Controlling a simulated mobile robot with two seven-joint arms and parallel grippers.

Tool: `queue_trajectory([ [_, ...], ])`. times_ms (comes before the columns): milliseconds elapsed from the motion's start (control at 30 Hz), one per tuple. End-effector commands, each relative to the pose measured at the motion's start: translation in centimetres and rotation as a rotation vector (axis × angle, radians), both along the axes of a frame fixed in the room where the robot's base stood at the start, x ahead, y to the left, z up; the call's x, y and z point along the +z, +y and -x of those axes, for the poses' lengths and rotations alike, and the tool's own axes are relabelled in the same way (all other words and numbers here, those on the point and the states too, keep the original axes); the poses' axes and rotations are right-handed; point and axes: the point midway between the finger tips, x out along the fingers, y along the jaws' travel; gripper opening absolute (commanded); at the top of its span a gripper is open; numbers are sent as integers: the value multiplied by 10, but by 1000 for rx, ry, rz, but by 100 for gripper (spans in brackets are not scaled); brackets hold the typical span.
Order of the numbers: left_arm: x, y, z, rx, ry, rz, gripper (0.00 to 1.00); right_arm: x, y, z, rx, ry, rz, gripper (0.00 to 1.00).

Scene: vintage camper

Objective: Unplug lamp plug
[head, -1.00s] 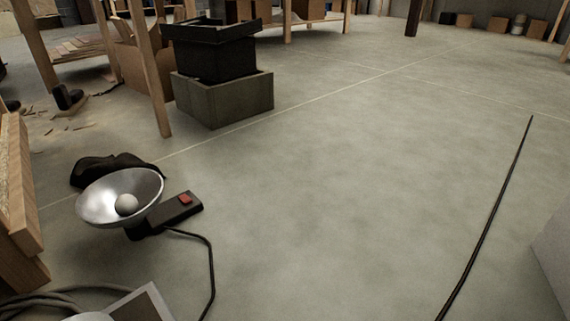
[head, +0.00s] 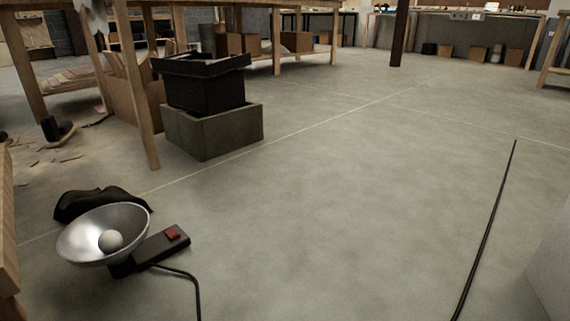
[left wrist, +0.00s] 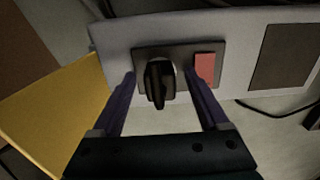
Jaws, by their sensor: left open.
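The black lamp plug (left wrist: 158,88) sits in a dark socket plate (left wrist: 182,58) with a red switch (left wrist: 205,68) beside it, on a pale grey panel in the left wrist view. My left gripper (left wrist: 160,78) is open, with its purple fingers to the left and right of the plug and gaps on both sides. I cannot tell how deep the fingertips reach. The lamp (head: 103,234), a silver bowl with a white bulb, lies on the floor at lower left in the head view. Neither gripper shows in the head view.
A yellow board (left wrist: 55,110) stands close to the left of my left gripper. A dark cord (left wrist: 270,110) lies at the right. In the head view, a dark bin in a grey block (head: 213,132) stands by wooden tables; the middle floor is clear.

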Motion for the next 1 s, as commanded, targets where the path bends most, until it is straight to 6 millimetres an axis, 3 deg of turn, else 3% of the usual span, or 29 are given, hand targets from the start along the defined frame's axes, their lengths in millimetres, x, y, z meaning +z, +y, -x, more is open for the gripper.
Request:
queue_trajectory([
  [933, 0, 0, 0, 1, -1, 1, 78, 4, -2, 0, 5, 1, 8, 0],
  [1000, 0, 0, 0, 1, -1, 1, 72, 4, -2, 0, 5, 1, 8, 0],
])
